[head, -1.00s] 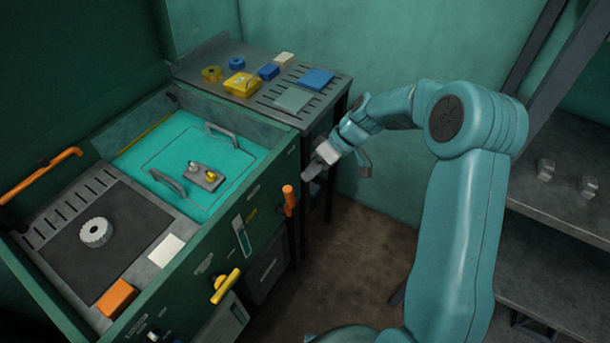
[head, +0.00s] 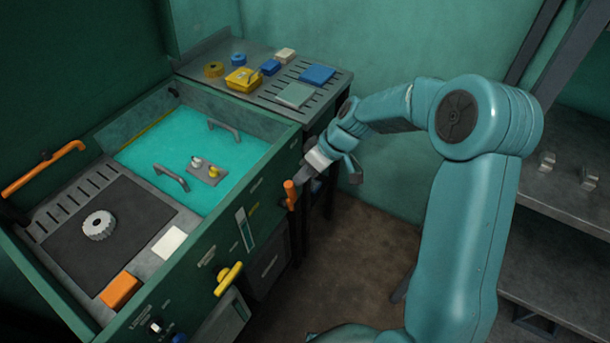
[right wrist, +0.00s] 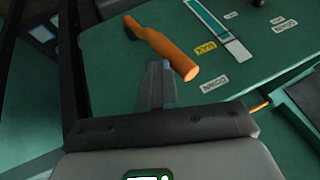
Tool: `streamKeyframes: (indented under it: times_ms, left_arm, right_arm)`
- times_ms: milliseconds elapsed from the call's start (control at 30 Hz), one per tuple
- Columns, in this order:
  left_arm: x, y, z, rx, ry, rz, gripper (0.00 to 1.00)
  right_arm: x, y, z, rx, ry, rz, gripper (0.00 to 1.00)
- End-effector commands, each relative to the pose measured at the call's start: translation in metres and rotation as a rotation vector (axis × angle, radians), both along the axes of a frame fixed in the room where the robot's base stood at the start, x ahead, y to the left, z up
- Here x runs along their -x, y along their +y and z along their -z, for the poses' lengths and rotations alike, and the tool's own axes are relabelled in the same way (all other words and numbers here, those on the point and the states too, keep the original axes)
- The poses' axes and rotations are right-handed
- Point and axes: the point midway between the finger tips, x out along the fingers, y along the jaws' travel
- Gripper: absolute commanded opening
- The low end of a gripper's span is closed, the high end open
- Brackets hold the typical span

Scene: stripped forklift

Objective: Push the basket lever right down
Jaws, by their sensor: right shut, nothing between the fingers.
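The orange lever (head: 290,195) stands out from the green front panel of the machine, near its right end. It also shows in the right wrist view (right wrist: 165,50), tilted, with its rounded end toward my gripper. My right gripper (head: 305,174) is shut and empty, close beside the lever on its right. Its fingers (right wrist: 157,85) point at the lever; I cannot tell whether they touch it. In the bath of turquoise liquid (head: 150,150), two grey handles and a small grey block with knobs (head: 205,170) stick up; the rest beneath is hidden. My left gripper is out of view.
A yellow lever (head: 228,278) juts from the same panel farther left. A side table (head: 270,100) with several small items stands behind the bath. A grey shelf (head: 560,180) is at the right. The floor before the panel is clear.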

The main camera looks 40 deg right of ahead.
Motion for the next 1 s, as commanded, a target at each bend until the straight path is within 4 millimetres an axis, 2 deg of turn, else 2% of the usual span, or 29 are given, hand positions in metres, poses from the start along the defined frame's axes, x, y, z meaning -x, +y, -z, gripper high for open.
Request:
streamKeyframes:
  times_ms: [200, 400, 567, 1000]
  left_arm:
    - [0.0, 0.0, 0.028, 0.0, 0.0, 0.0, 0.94]
    - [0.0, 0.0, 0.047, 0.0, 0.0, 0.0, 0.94]
    - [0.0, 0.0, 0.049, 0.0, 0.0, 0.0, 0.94]
    - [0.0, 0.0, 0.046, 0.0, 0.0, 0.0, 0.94]
  right_arm:
    - [0.009, 0.024, 0.007, 0.13, -0.06, -0.007, 0.0]
    - [0.019, 0.047, 0.013, 0.133, -0.06, -0.004, 0.0]
    - [0.022, 0.053, 0.012, 0.13, -0.056, -0.003, 0.0]
    - [0.023, 0.055, 0.011, 0.126, -0.047, -0.008, 0.0]
